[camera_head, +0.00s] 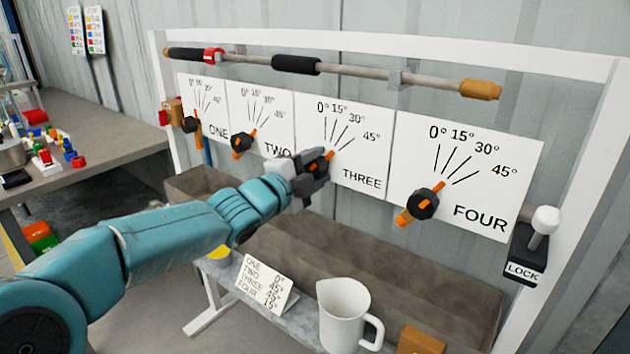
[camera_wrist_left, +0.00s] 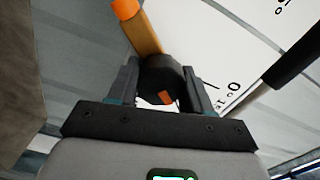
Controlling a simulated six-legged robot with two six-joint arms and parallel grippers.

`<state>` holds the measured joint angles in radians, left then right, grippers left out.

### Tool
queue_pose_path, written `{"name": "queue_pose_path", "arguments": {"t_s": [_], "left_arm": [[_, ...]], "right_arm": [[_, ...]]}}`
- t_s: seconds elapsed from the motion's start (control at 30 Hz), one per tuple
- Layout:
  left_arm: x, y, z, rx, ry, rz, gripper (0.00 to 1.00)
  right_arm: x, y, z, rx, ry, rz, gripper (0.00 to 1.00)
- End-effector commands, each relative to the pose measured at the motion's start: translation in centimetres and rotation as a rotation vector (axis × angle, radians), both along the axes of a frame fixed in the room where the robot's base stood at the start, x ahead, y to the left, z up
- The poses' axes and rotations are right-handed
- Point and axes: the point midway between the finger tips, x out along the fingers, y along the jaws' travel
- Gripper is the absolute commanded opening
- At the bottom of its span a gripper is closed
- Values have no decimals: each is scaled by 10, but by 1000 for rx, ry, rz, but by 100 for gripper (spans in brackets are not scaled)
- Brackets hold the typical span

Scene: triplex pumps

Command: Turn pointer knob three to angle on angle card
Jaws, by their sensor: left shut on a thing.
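Pointer knob three (camera_head: 319,164), black with an orange pointer, sits on the white panel marked THREE (camera_head: 362,182). My left gripper (camera_head: 312,170) is shut on it and hides part of it. The pointer tip leans up and right, roughly toward the 45° line. In the left wrist view the black knob (camera_wrist_left: 162,78) is between the two fingers (camera_wrist_left: 162,92), with an orange bar (camera_wrist_left: 140,28) sticking out beyond. The angle card (camera_head: 264,284) stands on the bench below; its small text seems to give 45° for THREE. My right gripper is not in view.
Knobs one (camera_head: 190,125), two (camera_head: 243,141) and four (camera_head: 422,204) are on the neighbouring panels. A lock lever (camera_head: 541,228) is at the right. A white jug (camera_head: 342,312) stands below, in front of a long trough (camera_head: 430,295). A rod (camera_head: 350,70) runs above the panels.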

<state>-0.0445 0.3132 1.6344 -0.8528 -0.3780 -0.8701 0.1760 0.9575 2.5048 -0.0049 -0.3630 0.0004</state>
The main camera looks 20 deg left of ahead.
Motion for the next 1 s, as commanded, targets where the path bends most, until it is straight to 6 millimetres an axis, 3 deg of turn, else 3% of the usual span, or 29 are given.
{"name": "queue_pose_path", "arguments": {"t_s": [0.27,0.83,0.87,0.9,1.0], "left_arm": [[0,-1,-1,102,-38,-2,0],[0,-1,0,130,-47,-2,0],[0,-1,0,130,-47,-2,59],[0,-1,0,130,-47,-2,72],[0,-1,0,129,-46,-2,73]], "right_arm": [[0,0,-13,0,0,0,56],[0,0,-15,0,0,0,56],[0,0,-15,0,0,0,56],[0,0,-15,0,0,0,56],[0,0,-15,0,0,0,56]]}}
